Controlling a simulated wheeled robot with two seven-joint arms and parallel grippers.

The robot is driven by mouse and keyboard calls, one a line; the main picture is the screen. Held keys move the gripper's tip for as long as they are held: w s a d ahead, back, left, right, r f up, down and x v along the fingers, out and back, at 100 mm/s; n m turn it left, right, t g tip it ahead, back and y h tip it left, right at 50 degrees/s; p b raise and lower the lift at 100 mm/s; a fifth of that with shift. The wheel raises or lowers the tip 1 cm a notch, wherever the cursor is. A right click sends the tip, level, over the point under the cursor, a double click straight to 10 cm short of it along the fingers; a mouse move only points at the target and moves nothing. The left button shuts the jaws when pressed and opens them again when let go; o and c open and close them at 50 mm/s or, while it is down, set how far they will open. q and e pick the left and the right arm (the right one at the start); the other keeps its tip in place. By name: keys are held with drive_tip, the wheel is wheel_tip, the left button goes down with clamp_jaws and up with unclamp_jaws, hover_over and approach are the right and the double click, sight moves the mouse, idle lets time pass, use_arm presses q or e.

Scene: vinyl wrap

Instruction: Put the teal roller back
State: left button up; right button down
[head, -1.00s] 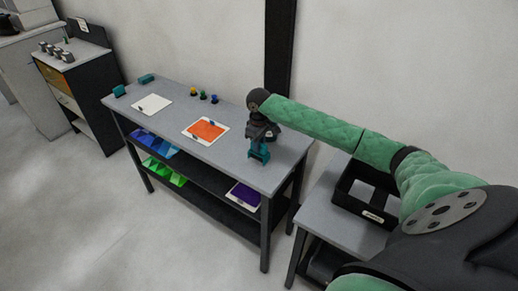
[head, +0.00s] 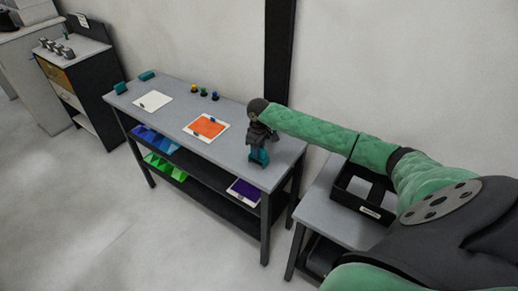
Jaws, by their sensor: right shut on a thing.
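My right gripper (head: 260,147) is shut on the teal roller (head: 258,158) over the right end of the grey table (head: 225,155). The gripper points down and hides the roller's upper part. I cannot tell whether the roller touches the tabletop. My left gripper is not in view.
An orange sheet on a white panel (head: 222,126) and a white panel (head: 153,100) lie on the table. A black bin (head: 347,195) sits on the side table at right.

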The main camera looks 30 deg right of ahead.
drive_tip(key=shift+s+f, duration=0.2)
drive_tip(key=shift+f, duration=0.4)
drive_tip(key=c, duration=1.5)
unclamp_jaws()
drive_tip(key=o, duration=0.3)
drive_tip(key=shift+w+f, duration=0.1)
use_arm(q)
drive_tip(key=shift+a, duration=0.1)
use_arm(e)
drive_tip(key=shift+w+r, duration=0.1)
drive_tip(key=shift+r, duration=0.1)
drive_tip(key=shift+r, duration=0.2)
wheel_tip(320, 180, up, 8)
drive_tip(key=b, duration=0.4)
drive_tip(key=shift+b, duration=0.35)
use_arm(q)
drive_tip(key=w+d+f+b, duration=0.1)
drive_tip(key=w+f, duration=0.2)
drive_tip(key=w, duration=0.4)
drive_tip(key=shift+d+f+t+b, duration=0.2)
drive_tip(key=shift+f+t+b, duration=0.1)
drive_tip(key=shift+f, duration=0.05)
use_arm(e)
drive_tip(key=shift+r, duration=2.4)
